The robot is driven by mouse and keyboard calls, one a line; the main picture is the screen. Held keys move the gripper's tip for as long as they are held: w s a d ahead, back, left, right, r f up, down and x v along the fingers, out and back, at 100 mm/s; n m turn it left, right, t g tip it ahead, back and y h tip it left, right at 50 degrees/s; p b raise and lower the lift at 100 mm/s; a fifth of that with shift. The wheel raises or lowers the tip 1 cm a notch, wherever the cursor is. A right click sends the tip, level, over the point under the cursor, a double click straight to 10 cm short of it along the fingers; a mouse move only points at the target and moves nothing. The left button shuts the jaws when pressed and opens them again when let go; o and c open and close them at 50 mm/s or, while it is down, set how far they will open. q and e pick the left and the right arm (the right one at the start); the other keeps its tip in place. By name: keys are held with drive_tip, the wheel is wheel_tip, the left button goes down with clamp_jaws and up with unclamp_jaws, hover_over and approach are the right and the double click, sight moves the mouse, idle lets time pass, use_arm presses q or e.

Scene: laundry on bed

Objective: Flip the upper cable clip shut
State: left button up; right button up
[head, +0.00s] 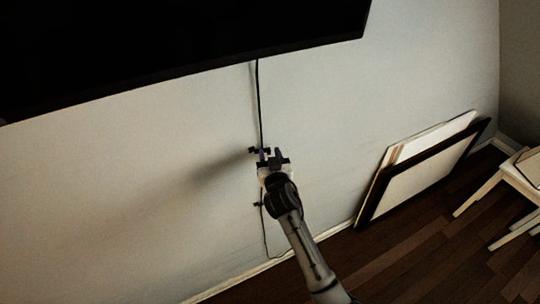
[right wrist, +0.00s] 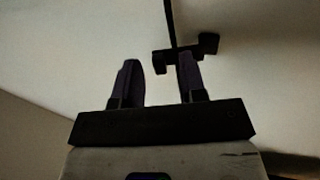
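The upper cable clip (head: 252,150) is a small dark piece on the pale wall, on the black cable (head: 259,100). In the right wrist view the clip (right wrist: 209,43) shows as a dark bar with a block at each end, and the cable (right wrist: 170,22) meets it from above. Whether its flap stands open is too dark to tell. My right gripper (head: 271,154) is at the clip in the head view. In the wrist view its two fingers (right wrist: 160,80) are apart, and the right finger covers part of the clip. Contact cannot be told. My left gripper is out of view.
A lower clip (head: 258,204) sits on the cable below my right gripper. A black screen (head: 180,45) hangs above. Framed panels (head: 420,170) lean on the wall at right, near a white stool (head: 510,190) on the dark wood floor (head: 400,255). The wall at left is clear.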

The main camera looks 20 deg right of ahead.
drive_tip(key=shift+c, duration=0.2)
clamp_jaws()
drive_tip(key=n+y+p, duration=0.2)
drive_tip(key=y+p, duration=0.1)
drive_tip(key=w+d+n+y+p, duration=0.1)
drive_tip(key=y+p, duration=0.1)
drive_tip(key=shift+w, duration=0.1)
idle(0.4)
